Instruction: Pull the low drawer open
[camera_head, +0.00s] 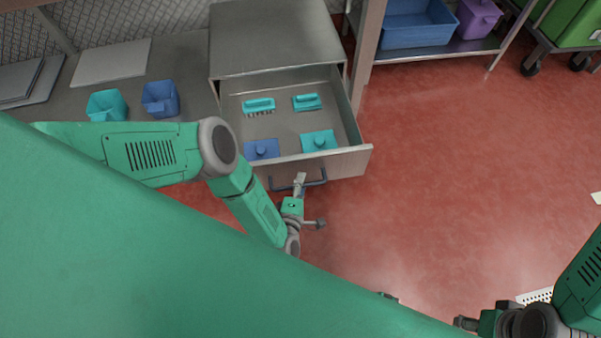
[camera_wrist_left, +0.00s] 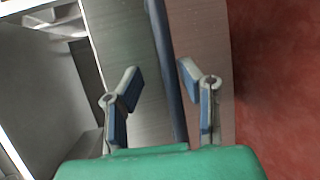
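A grey metal drawer (camera_head: 282,160) stands pulled out of a metal cabinet (camera_head: 270,40) in the head view. Whether it is the low drawer I cannot tell. Its dark blue bar handle (camera_head: 314,182) runs across the front, and the handle also shows in the left wrist view (camera_wrist_left: 166,65). My left gripper (camera_head: 308,201) is at the handle. In the left wrist view its two fingers (camera_wrist_left: 160,70) are spread, one on each side of the handle, with gaps visible. My right gripper (camera_head: 478,323) is at the lower right, partly cut off; its fingers are unclear.
Teal and blue brushes and scrubbers (camera_head: 319,141) lie in the drawer. Two small bins (camera_head: 160,99) stand on the counter at left. A shelf with blue and purple containers (camera_head: 415,25) stands at top right. The red floor (camera_head: 450,150) right of the drawer is clear.

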